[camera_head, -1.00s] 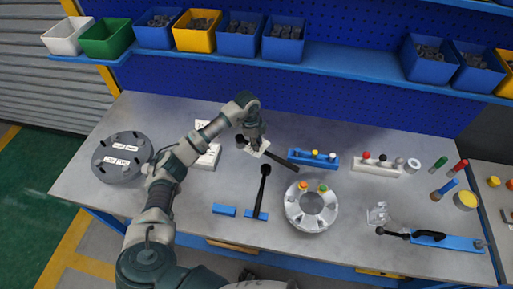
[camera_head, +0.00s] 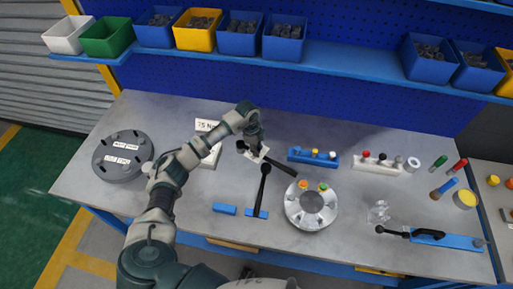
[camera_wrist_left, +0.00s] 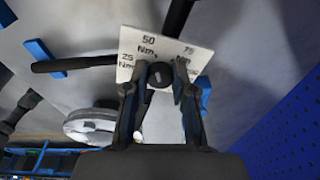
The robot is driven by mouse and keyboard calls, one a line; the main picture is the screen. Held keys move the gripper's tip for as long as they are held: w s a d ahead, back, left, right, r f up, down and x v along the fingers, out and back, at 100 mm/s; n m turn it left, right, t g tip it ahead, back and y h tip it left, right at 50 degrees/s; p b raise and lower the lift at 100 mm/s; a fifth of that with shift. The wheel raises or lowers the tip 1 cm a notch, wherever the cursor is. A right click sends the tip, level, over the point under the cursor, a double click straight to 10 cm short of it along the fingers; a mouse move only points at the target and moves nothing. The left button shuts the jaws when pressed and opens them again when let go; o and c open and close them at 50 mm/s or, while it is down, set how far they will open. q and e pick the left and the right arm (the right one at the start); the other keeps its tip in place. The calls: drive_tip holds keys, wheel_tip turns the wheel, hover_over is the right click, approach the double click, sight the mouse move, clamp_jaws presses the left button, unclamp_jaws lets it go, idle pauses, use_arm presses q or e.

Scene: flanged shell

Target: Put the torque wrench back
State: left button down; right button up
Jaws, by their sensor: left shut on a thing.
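The torque wrench (camera_head: 283,167), a long dark bar, lies slanted in the head view, with a white plate (camera_head: 262,154) near its left part. My left gripper (camera_head: 259,149) is shut at this plate. In the left wrist view my fingers (camera_wrist_left: 160,85) close around a round black knob (camera_wrist_left: 160,74) in front of the plate (camera_wrist_left: 140,48), which is marked 25, 50 and 75 Nm. Another black bar (camera_head: 262,188) with a round top shows just below, by a blue block (camera_head: 256,214). Whether the wrench touches the table is unclear. My right gripper is not in view.
A silver flanged ring (camera_head: 312,220) stands right of the gripper. A blue rack (camera_head: 300,157) is close on the right. Blue block (camera_head: 224,209) lies near the front edge. Bins line the shelf behind.

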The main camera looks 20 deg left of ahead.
use_arm(q)
drive_tip(key=c, duration=1)
unclamp_jaws()
drive_tip(key=shift+o, duration=0.2)
drive_tip(key=shift+a+r, duration=0.1)
drive_tip(key=shift+r, duration=0.05)
drive_tip(key=shift+r, duration=0.35)
wheel_tip(320, 180, up, 12)
drive_tip(key=a, duration=0.1)
drive_tip(key=shift+s+a+b, duration=0.3)
drive_tip(key=shift+a+b, duration=0.05)
drive_tip(key=shift+b, duration=0.05)
